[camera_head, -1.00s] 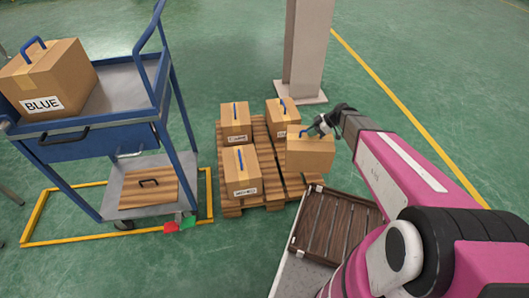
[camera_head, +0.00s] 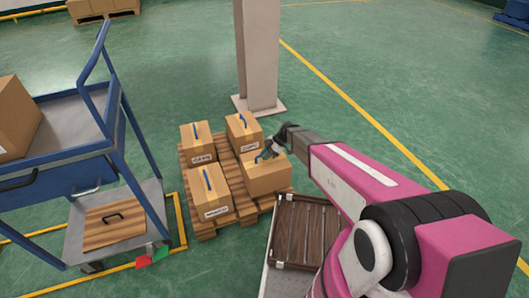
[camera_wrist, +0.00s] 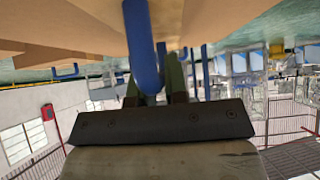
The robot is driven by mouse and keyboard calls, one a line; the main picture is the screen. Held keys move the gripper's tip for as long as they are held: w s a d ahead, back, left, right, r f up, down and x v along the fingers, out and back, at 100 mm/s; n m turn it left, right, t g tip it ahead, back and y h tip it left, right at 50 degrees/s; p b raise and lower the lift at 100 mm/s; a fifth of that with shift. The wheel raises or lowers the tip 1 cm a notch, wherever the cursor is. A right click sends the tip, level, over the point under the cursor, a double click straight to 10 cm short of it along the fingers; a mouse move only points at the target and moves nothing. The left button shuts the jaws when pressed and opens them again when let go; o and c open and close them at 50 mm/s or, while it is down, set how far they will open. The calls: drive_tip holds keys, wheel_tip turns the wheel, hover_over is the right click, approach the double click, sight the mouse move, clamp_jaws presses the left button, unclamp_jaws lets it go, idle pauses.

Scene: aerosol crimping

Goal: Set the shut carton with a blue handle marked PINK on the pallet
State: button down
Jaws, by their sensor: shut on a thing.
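My gripper (camera_head: 272,152) is shut on the blue handle of a brown carton (camera_head: 266,180). The carton is shut and upright, over the front right part of the wooden pallet (camera_head: 224,152). I cannot tell whether its base touches the slats. No label on it is readable from here. In the wrist view the blue handle (camera_wrist: 143,45) runs between the fingers (camera_wrist: 157,88), with the carton's brown face (camera_wrist: 70,25) filling the top. Three other shut cartons with blue handles stand on the pallet: back left (camera_head: 198,145), back right (camera_head: 243,132) and front left (camera_head: 209,192); their labels are too small to read.
A pale column (camera_head: 258,55) rises behind the pallet. A dark slatted tray (camera_head: 300,232) lies in front. Green floor is clear at right.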

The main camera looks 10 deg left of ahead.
sight(264, 161)
drive_tip(key=shift+f, duration=1.75)
drive_tip(key=c, duration=1.1)
unclamp_jaws()
drive_tip(key=shift+f, duration=0.1)
drive_tip(key=shift+c, duration=0.2)
